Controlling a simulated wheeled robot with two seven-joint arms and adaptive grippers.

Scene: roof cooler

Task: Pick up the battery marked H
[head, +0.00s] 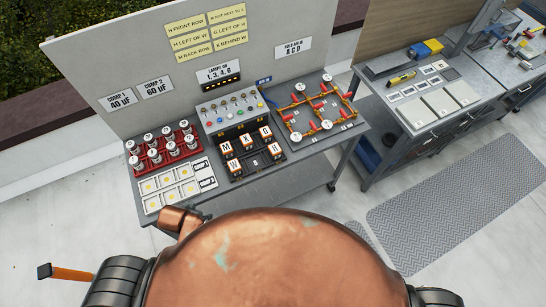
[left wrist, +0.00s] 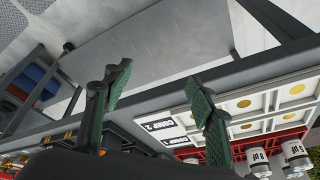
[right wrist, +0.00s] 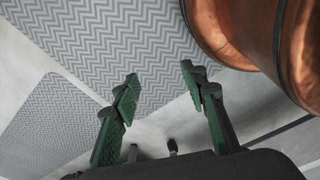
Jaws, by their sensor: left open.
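Several orange-and-black batteries with white lettered tops stand in a black tray (head: 256,171) on the grey bench in the head view. A battery marked W (head: 234,164) is at front left and one that reads M (head: 227,147) is behind it. My left gripper (left wrist: 158,78) is open and empty in the left wrist view, near the bench edge by the COMP label cards (left wrist: 165,132). My right gripper (right wrist: 160,76) is open and empty above the floor in the right wrist view.
A red rack (head: 163,153) of white-topped cylinders and a white tray (head: 151,203) with yellow discs stand left of the batteries. A switch panel (head: 232,110) stands behind. A copper pipe frame (head: 299,122) is at right. A signboard (head: 120,62) rises behind the bench.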

